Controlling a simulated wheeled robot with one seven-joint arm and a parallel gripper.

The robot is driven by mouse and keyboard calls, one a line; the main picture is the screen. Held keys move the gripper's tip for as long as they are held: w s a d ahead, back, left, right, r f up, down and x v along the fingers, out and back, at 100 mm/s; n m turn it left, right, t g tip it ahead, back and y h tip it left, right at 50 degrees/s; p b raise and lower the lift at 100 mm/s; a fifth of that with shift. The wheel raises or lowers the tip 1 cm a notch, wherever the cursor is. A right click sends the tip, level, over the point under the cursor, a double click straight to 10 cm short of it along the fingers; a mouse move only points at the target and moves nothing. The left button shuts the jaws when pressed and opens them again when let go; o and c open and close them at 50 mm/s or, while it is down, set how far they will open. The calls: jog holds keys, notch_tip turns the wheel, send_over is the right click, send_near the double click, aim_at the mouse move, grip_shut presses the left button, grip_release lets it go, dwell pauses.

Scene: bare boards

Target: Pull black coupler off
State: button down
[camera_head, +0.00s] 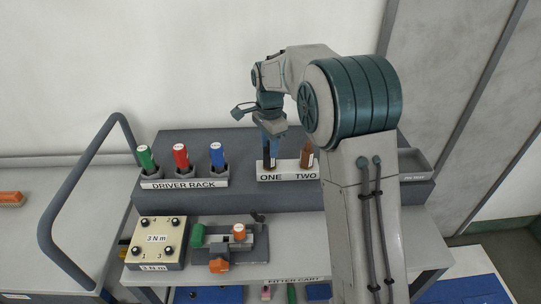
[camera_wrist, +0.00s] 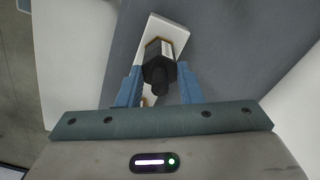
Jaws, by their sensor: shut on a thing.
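The black coupler (camera_wrist: 158,75) is a dark hexagonal piece between the two blue fingers of my gripper (camera_wrist: 160,68) in the wrist view. The gripper is shut on it from both sides. In the head view my gripper (camera_head: 271,140) points down over the position labelled ONE, with the dark coupler (camera_head: 270,161) low between its fingers. The white labelled block (camera_head: 287,176) is just under the coupler; whether the coupler is still seated there I cannot tell. A brown piece (camera_head: 306,154) stands upright at TWO, to the right.
A torque box (camera_head: 157,240) and a small fixture (camera_head: 233,245) with green and orange parts sit in front. A grey handrail (camera_head: 80,190) rises at the left.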

jog(key=shift+r, duration=0.45)
jog(key=shift+r+p, duration=0.1)
jog(key=shift+p, duration=0.25)
jog(key=shift+r+p, duration=2.3)
jog(key=shift+r, duration=0.75)
